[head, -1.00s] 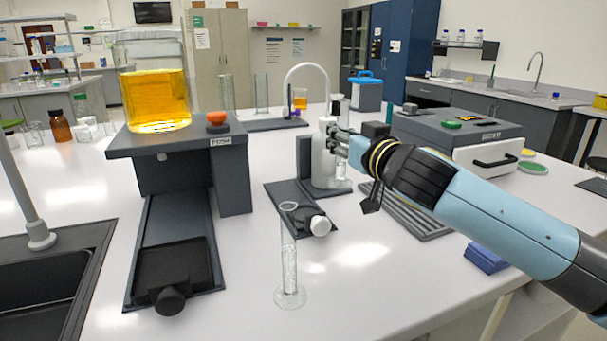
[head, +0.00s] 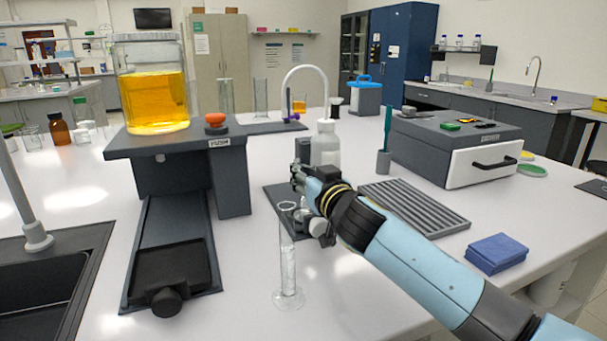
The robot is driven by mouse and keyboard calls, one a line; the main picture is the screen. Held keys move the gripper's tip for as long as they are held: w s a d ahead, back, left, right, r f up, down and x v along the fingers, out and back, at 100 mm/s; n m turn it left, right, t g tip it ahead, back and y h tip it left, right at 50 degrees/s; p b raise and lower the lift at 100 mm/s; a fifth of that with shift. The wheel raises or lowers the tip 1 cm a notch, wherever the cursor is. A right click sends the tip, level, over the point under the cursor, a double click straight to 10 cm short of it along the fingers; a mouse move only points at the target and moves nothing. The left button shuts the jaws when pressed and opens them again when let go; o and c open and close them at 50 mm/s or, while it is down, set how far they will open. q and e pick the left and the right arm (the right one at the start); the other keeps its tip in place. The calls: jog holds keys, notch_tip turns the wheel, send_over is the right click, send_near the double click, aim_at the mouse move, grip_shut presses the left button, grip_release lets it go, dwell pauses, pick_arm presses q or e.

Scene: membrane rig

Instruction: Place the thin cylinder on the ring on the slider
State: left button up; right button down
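A thin clear glass cylinder (head: 288,265) stands upright on the white bench at the front middle, on its round foot. Just behind it lies a small dark slider (head: 277,194) in front of the white wash bottle. My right gripper (head: 297,178) reaches in from the right over this slider, above and just behind the cylinder's rim. Its fingers are small and dark here, so I cannot tell whether they are open or hold anything. The gripper and wrist cover much of the slider and its white knob, and I cannot make out a ring there. My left gripper is out of view.
A dark stand (head: 230,170) carries a jar of yellow liquid (head: 155,100), with a tray slide (head: 172,268) below. A white wash bottle (head: 325,145), grooved mat (head: 415,205), drawer box (head: 455,150) and blue pads (head: 497,252) stand around.

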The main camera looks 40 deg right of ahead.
jog(key=shift+f, duration=0.1)
jog(key=shift+f, duration=0.15)
jog(key=c, duration=1.4)
grip_release()
jog(key=shift+r, duration=0.35)
jog(key=s+b, duration=0.1)
jog(key=s, duration=0.3)
jog(key=s+a, duration=0.1)
jog(key=s, duration=0.3)
jog(key=s+a+b, duration=0.1)
jog(key=s, duration=0.2)
jog(key=shift+s+f+b, duration=0.1)
jog(key=shift+s+b, duration=0.25)
jog(key=shift+s, duration=0.05)
